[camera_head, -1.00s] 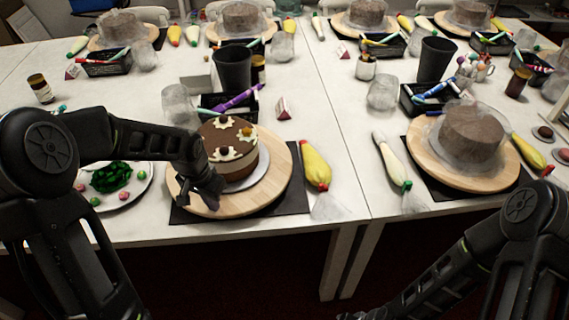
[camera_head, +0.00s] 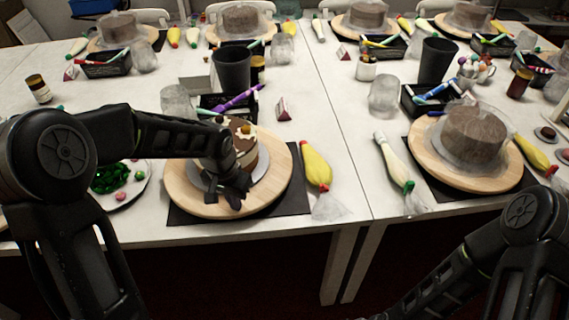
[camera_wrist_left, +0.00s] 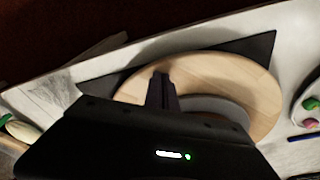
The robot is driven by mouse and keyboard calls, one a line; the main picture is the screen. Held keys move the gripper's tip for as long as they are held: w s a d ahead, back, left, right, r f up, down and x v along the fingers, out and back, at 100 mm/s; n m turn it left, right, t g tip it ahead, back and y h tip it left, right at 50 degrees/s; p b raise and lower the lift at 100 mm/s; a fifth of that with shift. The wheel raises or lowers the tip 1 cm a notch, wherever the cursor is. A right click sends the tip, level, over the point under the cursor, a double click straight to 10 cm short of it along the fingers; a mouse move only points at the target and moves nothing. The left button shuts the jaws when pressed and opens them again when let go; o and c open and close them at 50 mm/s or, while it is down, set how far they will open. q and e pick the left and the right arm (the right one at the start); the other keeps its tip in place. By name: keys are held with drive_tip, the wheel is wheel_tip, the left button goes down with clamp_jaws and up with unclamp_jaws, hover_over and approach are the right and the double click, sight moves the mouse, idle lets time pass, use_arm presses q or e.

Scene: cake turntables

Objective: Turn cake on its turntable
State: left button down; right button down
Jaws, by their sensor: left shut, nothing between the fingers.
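The decorated chocolate cake (camera_head: 245,150) stands on a silver board on a round wooden turntable (camera_head: 272,192), over a black mat (camera_head: 293,200). My left arm hides much of the cake. My left gripper (camera_head: 236,194) is shut and empty, pointing down over the front of the turntable, just in front of the cake. In the left wrist view its fingers (camera_wrist_left: 162,92) reach over the bare wood of the turntable (camera_wrist_left: 215,72) beside the silver board. I cannot tell whether the fingertips touch the wood. My right arm shows at the lower right, its gripper out of view.
A yellow piping bag (camera_head: 316,166) lies right of the mat. A plate with green and pink decorations (camera_head: 118,180) lies to the left, partly behind my arm. A black cup (camera_head: 231,70) and a pen basket (camera_head: 226,104) stand behind. A wrapped cake (camera_head: 473,132) sits on another turntable at right.

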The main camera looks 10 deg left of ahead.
sight(259, 200)
use_arm(q)
drive_tip(key=shift+d, duration=0.1)
drive_tip(key=w+d, duration=0.2)
drive_tip(key=w+d+b, duration=0.1)
drive_tip(key=d, duration=0.2)
drive_tip(key=shift+w, duration=0.4)
drive_tip(key=shift+a, duration=0.1)
drive_tip(key=shift+r+p, duration=0.9)
drive_tip(key=shift+r, duration=0.6)
drive_tip(key=shift+f, duration=0.1)
